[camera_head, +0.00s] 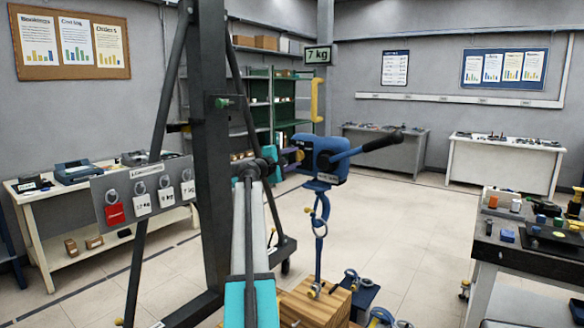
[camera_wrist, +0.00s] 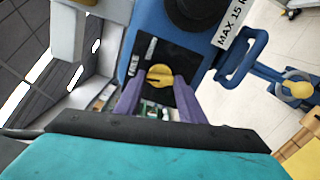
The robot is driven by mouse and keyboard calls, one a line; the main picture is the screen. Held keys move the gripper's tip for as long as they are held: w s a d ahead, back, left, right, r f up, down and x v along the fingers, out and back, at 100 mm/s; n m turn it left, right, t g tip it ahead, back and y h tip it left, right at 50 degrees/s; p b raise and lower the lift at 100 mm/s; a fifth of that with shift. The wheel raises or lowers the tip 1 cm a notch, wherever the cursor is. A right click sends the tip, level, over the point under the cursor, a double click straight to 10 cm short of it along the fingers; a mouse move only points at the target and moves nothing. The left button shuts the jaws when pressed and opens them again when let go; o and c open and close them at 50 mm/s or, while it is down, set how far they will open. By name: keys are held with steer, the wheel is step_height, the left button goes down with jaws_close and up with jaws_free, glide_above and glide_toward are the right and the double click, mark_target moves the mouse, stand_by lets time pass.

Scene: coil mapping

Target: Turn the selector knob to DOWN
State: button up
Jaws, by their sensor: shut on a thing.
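The yellow selector knob (camera_wrist: 159,76) sits on a black panel (camera_wrist: 180,62) on the blue hoist body (camera_wrist: 150,25) in the wrist view. My gripper (camera_wrist: 158,84) has its two purple fingers on either side of the knob, closed on it. The panel has small white markings, too small to read, so I cannot tell which position the knob points to. In the head view, the blue hoist (camera_head: 330,162) hangs at the centre, and my gripper (camera_head: 291,157) reaches its left side. A bit of yellow shows there.
A blue hook and chain (camera_head: 320,225) hang below the hoist over a wooden block (camera_head: 318,302). A dark lever (camera_head: 380,143) sticks out right. A dark upright frame (camera_head: 212,150) with a tag board (camera_head: 145,192) stands left of my arm.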

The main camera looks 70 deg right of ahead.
steer(key=m+b, duration=0.4)
steer(key=b, duration=0.1)
steer(key=m+b, duration=0.2)
steer(key=b, duration=0.1)
steer(key=shift+s+d, duration=0.15)
steer(key=shift+s, duration=0.1)
steer(key=m+b, duration=0.4)
steer(key=shift+r+m, duration=0.1)
steer(key=shift+m, duration=0.2)
steer(key=o, duration=1)
steer(key=shift+o, duration=0.2)
steer(key=shift+w, duration=0.1)
